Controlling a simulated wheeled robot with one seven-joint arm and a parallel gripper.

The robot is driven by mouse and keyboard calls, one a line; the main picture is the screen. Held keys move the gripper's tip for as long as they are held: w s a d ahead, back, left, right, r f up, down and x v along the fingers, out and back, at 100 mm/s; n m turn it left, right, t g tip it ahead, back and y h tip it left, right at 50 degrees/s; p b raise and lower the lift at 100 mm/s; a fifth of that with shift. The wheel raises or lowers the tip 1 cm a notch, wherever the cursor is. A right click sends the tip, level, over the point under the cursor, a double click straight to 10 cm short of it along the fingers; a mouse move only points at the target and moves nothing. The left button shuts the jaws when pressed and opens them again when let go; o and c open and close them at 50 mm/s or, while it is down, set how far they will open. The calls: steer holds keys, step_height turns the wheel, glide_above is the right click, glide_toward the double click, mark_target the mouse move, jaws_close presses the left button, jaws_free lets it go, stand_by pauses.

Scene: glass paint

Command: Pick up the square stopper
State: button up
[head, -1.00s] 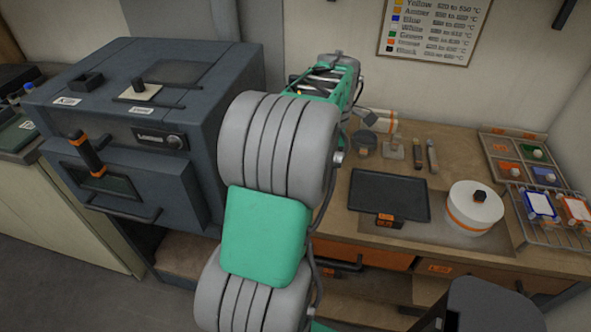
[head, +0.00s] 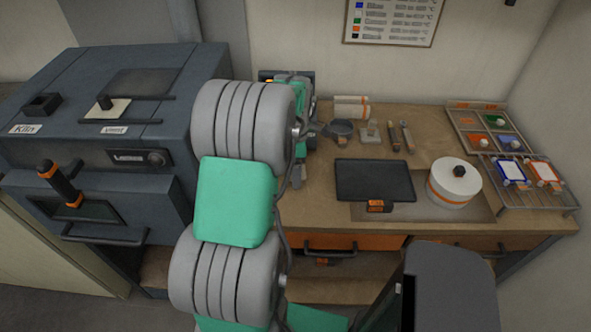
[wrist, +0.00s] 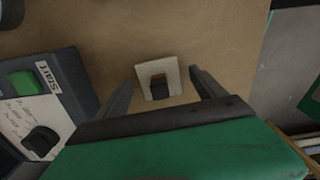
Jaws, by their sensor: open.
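A square cream plate with a dark, brown-topped block knob, which looks like the square stopper (wrist: 146,72), lies flat on the brown worktop in the wrist view. My gripper (wrist: 163,77) is open, with one finger on each side of the plate in the picture. I see no contact, and the height of the fingers above it is unclear. In the head view my arm hides this spot. A similar cream square with a dark knob (head: 107,107) sits on top of the kiln by the Vent label.
A control box (wrist: 42,100) with a green Start button and a dial stands close left of my gripper. On the bench (head: 320,212) are a dark tray (head: 373,178), a round white pot (head: 454,188) and a rack (head: 541,196). The kiln (head: 110,140) stands at left.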

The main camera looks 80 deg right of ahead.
steer(key=c, duration=1.5)
steer(key=shift+r, duration=0.15)
steer(key=shift+d+r, duration=0.1)
steer(key=shift+r, duration=0.15)
step_height(320, 180, up, 3)
steer(key=shift+f+b, duration=0.2)
steer(key=shift+b, duration=0.15)
steer(key=w+a+r+b, duration=0.1)
steer(key=w+a+r, duration=0.1)
steer(key=a+r, duration=1)
steer(key=shift+w+a+r, duration=0.2)
steer(key=shift+a+r, duration=0.15)
steer(key=shift+a, duration=0.65)
